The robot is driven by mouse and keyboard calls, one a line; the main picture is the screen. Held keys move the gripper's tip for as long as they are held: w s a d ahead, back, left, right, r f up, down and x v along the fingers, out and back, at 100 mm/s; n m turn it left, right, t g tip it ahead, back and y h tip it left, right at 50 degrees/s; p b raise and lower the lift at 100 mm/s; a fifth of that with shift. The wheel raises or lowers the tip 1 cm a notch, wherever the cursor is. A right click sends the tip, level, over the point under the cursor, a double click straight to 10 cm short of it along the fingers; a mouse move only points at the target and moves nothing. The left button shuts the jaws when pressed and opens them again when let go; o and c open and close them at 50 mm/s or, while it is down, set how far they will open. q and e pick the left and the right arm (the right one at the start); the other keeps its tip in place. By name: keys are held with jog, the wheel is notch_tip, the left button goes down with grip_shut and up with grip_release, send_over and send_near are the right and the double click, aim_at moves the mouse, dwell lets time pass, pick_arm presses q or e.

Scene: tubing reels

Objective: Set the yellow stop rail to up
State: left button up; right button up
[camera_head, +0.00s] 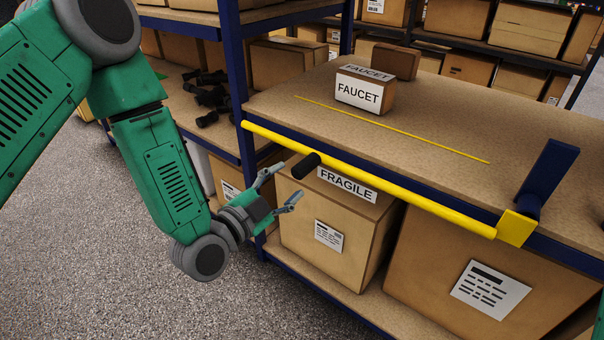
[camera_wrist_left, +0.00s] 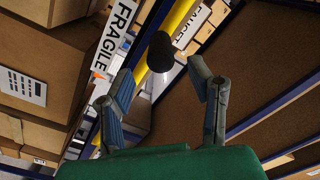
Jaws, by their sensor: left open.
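The yellow stop rail (camera_head: 370,179) runs along the front edge of the shelf board, about level with the edge. A black handle (camera_head: 305,166) sticks out from it toward me, left of the rail's middle. A yellow bracket (camera_head: 517,228) is at its right end. My left gripper (camera_head: 291,179) is open and empty, with its fingers pointed at the handle. In the left wrist view, the handle (camera_wrist_left: 160,52) shows between and beyond the two fingertips (camera_wrist_left: 161,68), with the rail (camera_wrist_left: 182,22) behind it. My right gripper is not in view.
A FAUCET box (camera_head: 362,92) and a small brown box (camera_head: 396,62) stand on the shelf board behind a thin yellow line (camera_head: 390,129). A FRAGILE box (camera_head: 325,225) sits below the rail. A blue post (camera_head: 552,170) rises at the right. Open floor (camera_head: 130,270) lies left.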

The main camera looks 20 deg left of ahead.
aim_at(296, 174)
pick_arm(q)
jog(key=b+x, duration=0.1)
jog(key=x, duration=0.5)
grip_shut()
